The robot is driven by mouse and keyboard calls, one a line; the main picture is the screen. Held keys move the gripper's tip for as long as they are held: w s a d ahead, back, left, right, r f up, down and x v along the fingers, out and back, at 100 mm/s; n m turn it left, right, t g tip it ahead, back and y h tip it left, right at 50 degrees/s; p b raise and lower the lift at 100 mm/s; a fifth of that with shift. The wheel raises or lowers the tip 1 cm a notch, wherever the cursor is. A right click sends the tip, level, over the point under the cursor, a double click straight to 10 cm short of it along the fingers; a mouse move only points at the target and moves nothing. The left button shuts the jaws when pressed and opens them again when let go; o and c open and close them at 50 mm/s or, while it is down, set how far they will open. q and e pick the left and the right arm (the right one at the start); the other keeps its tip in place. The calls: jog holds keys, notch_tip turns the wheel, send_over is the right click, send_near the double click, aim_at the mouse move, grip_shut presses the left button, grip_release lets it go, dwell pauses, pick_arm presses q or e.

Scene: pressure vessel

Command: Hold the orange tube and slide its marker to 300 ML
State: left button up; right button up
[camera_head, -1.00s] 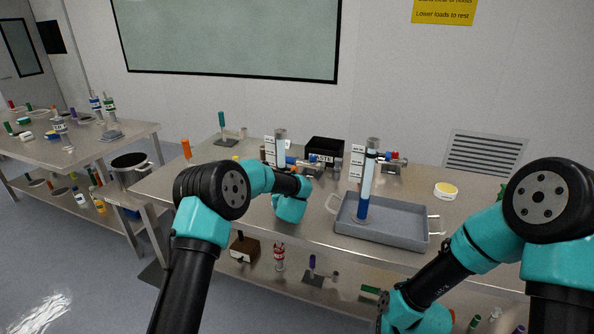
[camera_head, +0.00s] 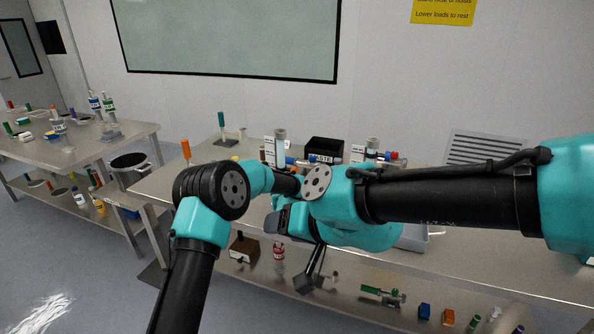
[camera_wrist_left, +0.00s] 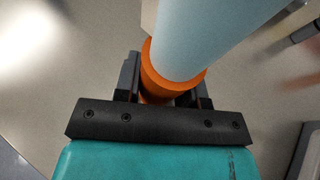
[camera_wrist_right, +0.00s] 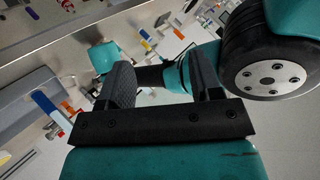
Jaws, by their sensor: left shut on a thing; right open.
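In the left wrist view my left gripper (camera_wrist_left: 168,88) is shut on the orange tube (camera_wrist_left: 172,84). Its two fingers sit on either side of the orange collar, and a pale blue cylinder rises from it toward the camera. I cannot make out the tube's marker or the scale. In the head view my arms hide the held tube. My right gripper (camera_head: 280,222) is open and empty in front of the bench, close to my left arm. In the right wrist view its fingers (camera_wrist_right: 165,72) stand apart, with teal and black arm parts behind them.
A grey tray (camera_head: 412,238) on the bench is mostly hidden by my right arm. A blue-based tube (camera_wrist_right: 44,103) shows in the right wrist view. A black waste box (camera_head: 325,150) and white label cards (camera_head: 270,150) stand at the back. Several items lie on the lower shelf.

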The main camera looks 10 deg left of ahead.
jog(key=s+a+r+n+g+y, duration=0.1)
jog(key=s+a+r+y, duration=0.15)
jog(key=r, duration=0.45)
jog(key=s+a+r+y, duration=0.1)
jog(key=s+a+r, duration=0.3)
jog(key=r, duration=0.4)
jog(key=w+a+r+m, duration=0.2)
jog(key=w, duration=0.7)
jog(key=w+f+m+t+h, duration=0.1)
jog(key=w+m, duration=0.2)
jog(key=w, duration=0.8)
jog(key=w+f+m+t, duration=0.1)
jog(key=w+f+m, duration=0.15)
jog(key=w, duration=0.85)
jog(key=w+d+f+m+g+h, duration=0.1)
jog(key=w+d+f+m+h, duration=0.1)
jog(key=w+d+f+m, duration=0.3)
jog(key=w+d+f+m+g+h, duration=0.2)
jog(key=w+d+f+m, duration=0.4)
jog(key=m, duration=0.7)
jog(key=shift+w+d+f+g, duration=0.3)
jog(key=shift+w+f, duration=0.8)
jog(key=shift+f, duration=1.1)
